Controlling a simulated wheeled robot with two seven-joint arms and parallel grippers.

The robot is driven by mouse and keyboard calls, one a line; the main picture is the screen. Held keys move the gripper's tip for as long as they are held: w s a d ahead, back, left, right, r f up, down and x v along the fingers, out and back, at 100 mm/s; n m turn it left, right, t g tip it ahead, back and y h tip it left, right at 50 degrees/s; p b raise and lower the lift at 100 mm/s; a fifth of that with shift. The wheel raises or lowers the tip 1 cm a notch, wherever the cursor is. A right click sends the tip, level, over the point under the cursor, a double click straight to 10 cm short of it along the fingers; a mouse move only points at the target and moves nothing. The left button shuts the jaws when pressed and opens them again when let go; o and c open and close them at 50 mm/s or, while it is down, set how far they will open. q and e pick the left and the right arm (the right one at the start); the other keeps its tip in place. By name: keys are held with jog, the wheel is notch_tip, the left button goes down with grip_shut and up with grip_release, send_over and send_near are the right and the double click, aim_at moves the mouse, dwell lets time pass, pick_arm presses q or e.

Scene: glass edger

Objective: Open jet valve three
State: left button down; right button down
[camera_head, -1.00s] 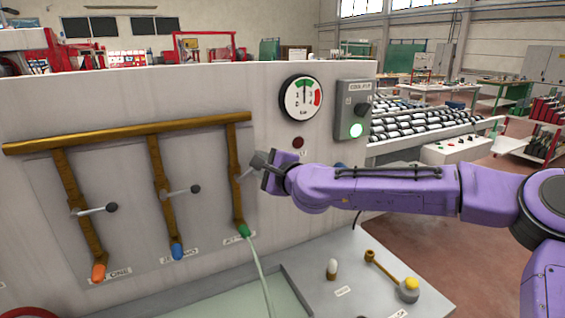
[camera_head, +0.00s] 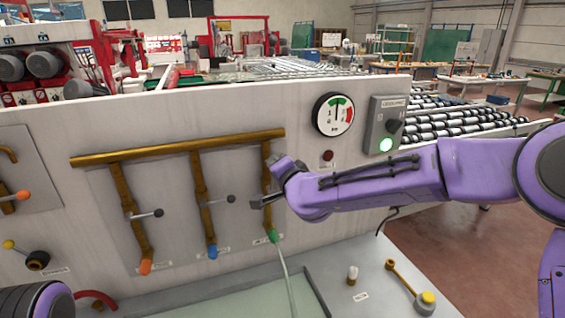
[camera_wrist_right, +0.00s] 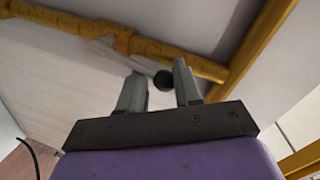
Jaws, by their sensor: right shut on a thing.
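Jet valve three is on the rightmost brown pipe (camera_head: 266,182), which ends in a green nozzle (camera_head: 273,236) in the head view. A thin pale line runs down from that nozzle. My right gripper (camera_head: 263,201) is at the middle of this pipe, with its fingertips pointing left. In the right wrist view its two grey fingers (camera_wrist_right: 158,88) are on either side of a black round knob (camera_wrist_right: 163,80), close to the brown pipe (camera_wrist_right: 120,40). The gripper is shut on the valve's lever. The lever's shaft is mostly hidden. My left gripper is out of view.
A gauge (camera_head: 333,115) and a box with a lit green button (camera_head: 387,124) are up right.

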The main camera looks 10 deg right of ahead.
jog(key=shift+s+a+f+n+p, duration=0.2)
jog(key=shift+a+f+n+p, duration=0.15)
jog(key=shift+a+n, duration=0.25)
jog(key=shift+a+f, duration=0.1)
jog(key=shift+f, duration=0.05)
jog(key=c, duration=0.9)
grip_release()
jog(key=shift+o, duration=0.9)
jog(key=shift+a+r, duration=0.2)
jog(key=shift+d+r, duration=0.1)
jog(key=shift+d, duration=0.05)
jog(key=shift+d, duration=0.15)
